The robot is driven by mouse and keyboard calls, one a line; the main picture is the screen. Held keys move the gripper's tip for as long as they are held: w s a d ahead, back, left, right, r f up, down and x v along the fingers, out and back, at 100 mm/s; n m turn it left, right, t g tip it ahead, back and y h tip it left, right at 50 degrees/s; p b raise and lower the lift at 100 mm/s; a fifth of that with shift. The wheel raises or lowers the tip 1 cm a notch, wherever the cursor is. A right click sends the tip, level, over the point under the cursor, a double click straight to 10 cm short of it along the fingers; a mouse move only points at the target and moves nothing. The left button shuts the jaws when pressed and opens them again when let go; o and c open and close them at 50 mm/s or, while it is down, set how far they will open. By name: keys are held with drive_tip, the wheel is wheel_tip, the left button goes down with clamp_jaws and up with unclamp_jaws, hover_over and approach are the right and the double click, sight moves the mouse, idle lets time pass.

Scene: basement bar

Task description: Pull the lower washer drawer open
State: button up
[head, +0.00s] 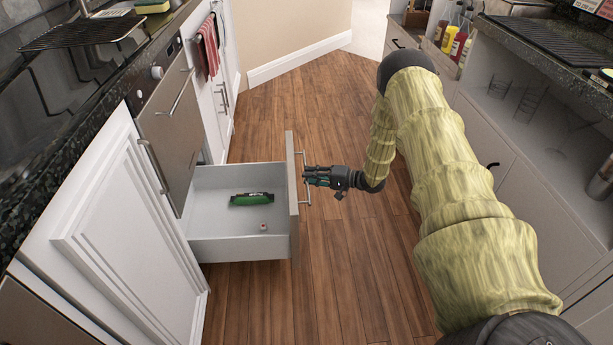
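The drawer's front panel (292,190) faces right and carries a vertical bar handle (305,165). My gripper (318,176) is at this handle, reaching in from the right. Its fingers lie at the bar, but whether they are closed around it cannot be made out.
A white cabinet door (125,225) stands nearer than the drawer. The wood floor (335,270) is clear to the right of the drawer. Grey cabinets (540,215) with open shelving line the right side, and a red towel (207,47) hangs farther back on the left.

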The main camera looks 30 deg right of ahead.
drive_tip(key=v, duration=1)
drive_tip(key=shift+a, duration=0.1)
